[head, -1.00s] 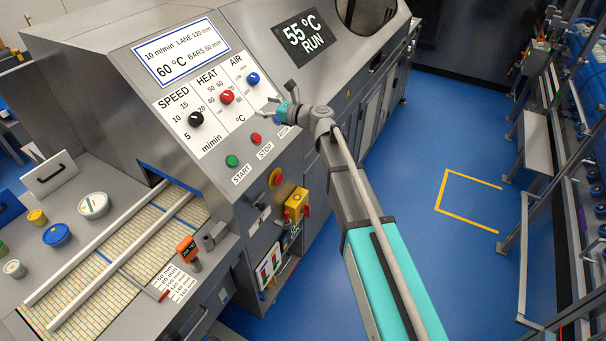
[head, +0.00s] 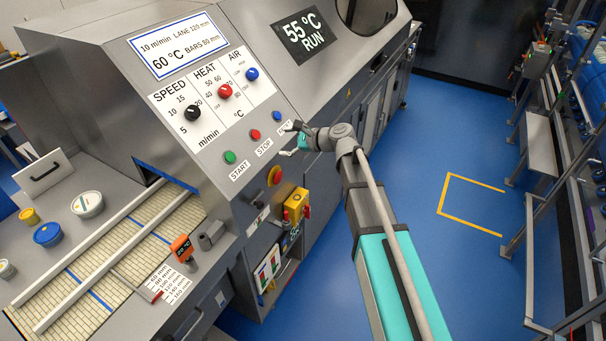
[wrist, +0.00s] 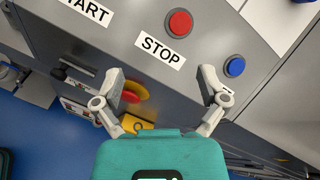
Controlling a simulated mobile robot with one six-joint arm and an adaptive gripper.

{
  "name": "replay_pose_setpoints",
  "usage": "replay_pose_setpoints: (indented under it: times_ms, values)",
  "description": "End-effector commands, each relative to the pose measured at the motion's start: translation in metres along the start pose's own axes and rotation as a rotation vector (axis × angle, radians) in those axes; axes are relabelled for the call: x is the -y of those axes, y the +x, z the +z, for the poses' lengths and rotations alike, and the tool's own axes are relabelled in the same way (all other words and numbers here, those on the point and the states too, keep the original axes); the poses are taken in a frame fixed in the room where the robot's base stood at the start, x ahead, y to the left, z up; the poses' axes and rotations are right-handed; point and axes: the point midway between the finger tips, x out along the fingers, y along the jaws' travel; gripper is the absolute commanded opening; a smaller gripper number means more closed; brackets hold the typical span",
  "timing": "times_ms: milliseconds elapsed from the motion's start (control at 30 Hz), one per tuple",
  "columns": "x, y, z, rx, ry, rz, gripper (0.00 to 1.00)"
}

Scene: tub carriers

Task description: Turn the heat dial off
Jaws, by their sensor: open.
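The heat dial (head: 225,91) is a red knob under the word HEAT on the white panel, between the black speed dial (head: 192,113) and the blue air dial (head: 252,74). Its exact pointer setting is too small to read. My gripper (head: 291,140) is open and empty, to the lower right of the dials, in front of the button row. In the wrist view my gripper (wrist: 163,80) has its fingers spread below the STOP label, with nothing between them. The dials are out of the wrist view.
Near my gripper are the green START button (head: 230,157), red STOP button (wrist: 179,23) and blue button (wrist: 235,65). A red emergency stop (head: 275,176) is below. The display (head: 304,36) reads 55 °C RUN. The blue floor at right is open.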

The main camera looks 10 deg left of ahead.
Motion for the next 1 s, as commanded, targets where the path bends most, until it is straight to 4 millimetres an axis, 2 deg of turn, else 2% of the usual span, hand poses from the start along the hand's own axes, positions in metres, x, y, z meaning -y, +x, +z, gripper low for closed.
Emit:
replay_pose_setpoints:
  times_ms: [100, 600, 1000]
  values:
    - [-0.014, -0.006, -0.013, -0.032, -0.057, 0.025, 0.92]
    - [-0.058, -0.031, -0.056, -0.15, -0.274, 0.141, 0.92]
    - [-0.07, -0.039, -0.068, -0.183, -0.34, 0.183, 0.92]
